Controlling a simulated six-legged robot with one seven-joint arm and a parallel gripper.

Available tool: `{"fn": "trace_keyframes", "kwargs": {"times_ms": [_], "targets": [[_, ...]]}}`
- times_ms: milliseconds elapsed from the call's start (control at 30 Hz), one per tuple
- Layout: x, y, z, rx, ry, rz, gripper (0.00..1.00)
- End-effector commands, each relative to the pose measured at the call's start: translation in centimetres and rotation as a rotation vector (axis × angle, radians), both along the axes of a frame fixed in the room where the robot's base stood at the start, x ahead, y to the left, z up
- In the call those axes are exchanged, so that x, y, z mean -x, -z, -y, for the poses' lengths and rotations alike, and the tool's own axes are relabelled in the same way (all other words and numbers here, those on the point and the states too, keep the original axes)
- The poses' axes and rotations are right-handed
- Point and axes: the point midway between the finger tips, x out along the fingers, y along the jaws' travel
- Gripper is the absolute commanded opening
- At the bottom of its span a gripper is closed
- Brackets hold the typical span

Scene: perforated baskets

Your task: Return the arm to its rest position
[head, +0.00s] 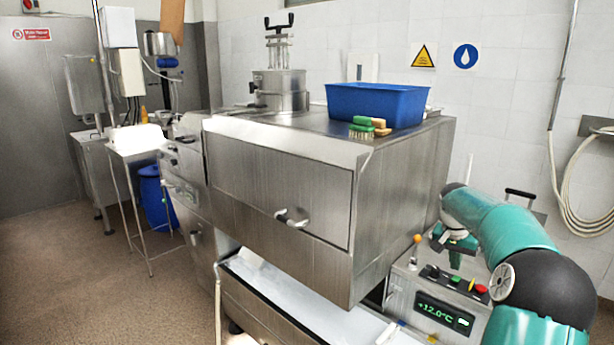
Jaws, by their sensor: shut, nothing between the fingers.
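My teal and black arm reaches in from the lower right and bends over at its top. My gripper (455,262) hangs below that bend, small and partly hidden by the arm. It is shut and empty, above the back of the control panel and to the right of the steel machine (280,185). It looks apart from both.
A blue tub (375,103) and a green brush (361,128) sit on the machine's top. The control panel (443,313) with a +12.0°C display stands close to my arm. A hose (567,205) hangs on the right wall. Open floor (85,285) lies at left.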

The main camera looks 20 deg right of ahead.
Motion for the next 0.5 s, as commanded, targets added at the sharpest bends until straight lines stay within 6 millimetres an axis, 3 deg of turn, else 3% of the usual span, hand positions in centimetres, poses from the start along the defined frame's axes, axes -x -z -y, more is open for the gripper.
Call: {"fn": "trace_keyframes", "kwargs": {"times_ms": [33,233,500], "targets": [[-0.8,-1.6,-3.1,0.021,-0.060,-0.006,0.00],[-1.5,-5.7,-13.9,0.068,-0.268,-0.022,0.00],[1.8,-9.3,-26.7,0.115,-0.510,-0.006,0.00]]}}
